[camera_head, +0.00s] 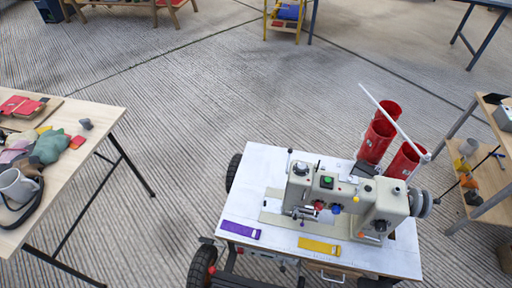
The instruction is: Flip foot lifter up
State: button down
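A cream sewing machine (340,202) stands on a white-topped wheeled table (267,165) at the lower right of the middle. Its head end is at the left, with a green button, red and blue knobs, and small metal parts low at the front. A short dark-tipped post stands at the head's left end. The foot lifter is too small to tell apart from these parts, and I cannot tell whether it is up or down. My gripper is not in view.
Purple (241,230) and yellow (319,246) strips lie along the table's front edge. Red cones (376,141) and a slanted white rod stand behind the machine. A cluttered wooden table (95,117) is at left, shelves (496,184) at right. Ribbed floor (200,100) between is clear.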

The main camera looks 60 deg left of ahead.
aim_at(290, 150)
jog(key=u, duration=2.05)
jog(key=k, duration=0.35)
jog(key=u, duration=0.55)
jog(key=i, duration=0.5)
